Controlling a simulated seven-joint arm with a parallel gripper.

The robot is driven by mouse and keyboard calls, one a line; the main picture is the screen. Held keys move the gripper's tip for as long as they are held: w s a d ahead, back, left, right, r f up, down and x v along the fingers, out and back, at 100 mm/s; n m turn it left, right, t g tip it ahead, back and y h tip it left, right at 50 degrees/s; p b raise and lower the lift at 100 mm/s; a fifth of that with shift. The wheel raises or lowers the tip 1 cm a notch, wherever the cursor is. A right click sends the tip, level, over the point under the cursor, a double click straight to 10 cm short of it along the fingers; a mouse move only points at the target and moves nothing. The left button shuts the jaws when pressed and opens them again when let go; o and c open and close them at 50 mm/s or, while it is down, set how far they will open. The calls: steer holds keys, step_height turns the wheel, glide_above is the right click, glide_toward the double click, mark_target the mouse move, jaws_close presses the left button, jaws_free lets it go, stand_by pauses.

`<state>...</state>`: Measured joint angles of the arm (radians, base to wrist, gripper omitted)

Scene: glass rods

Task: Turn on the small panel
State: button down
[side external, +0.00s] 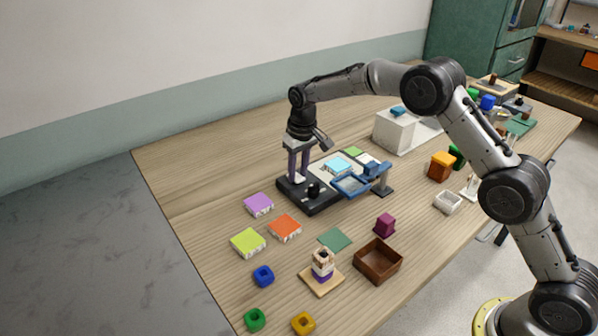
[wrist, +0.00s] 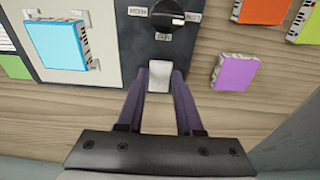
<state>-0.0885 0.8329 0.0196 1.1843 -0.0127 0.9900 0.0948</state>
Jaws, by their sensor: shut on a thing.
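The small panel is a dark base (side external: 318,205) with a pale board on top, on the wooden table. It also shows at the top of the wrist view (wrist: 85,79). A black knob (side external: 314,190) stands near its end; in the wrist view the knob (wrist: 166,14) is cut by the top edge, with small white labels around it. My gripper (side external: 298,179) points down at that end, beside the knob. In the wrist view its purple fingers converge (wrist: 158,84) on a pale piece (wrist: 158,73) at the panel's edge, apart from the knob. The piece's full shape is hidden.
A cyan block (side external: 337,165) is on the panel's board. A blue-framed magnifier (side external: 351,185) overhangs its right side. Purple (side external: 259,203), orange (side external: 285,228) and lime (side external: 248,242) blocks lie in front. A brown tray (side external: 378,261) is nearer. The table's left back is clear.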

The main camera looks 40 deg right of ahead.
mark_target(300, 179)
steer(key=shift+w+g, duration=0.15)
steer(key=shift+g, duration=0.15)
steer(key=c, duration=0.6)
jaws_free()
steer(key=shift+o, duration=0.2)
steer(key=shift+r, duration=0.1)
step_height(300, 179, up, 14)
steer(key=s, duration=0.1)
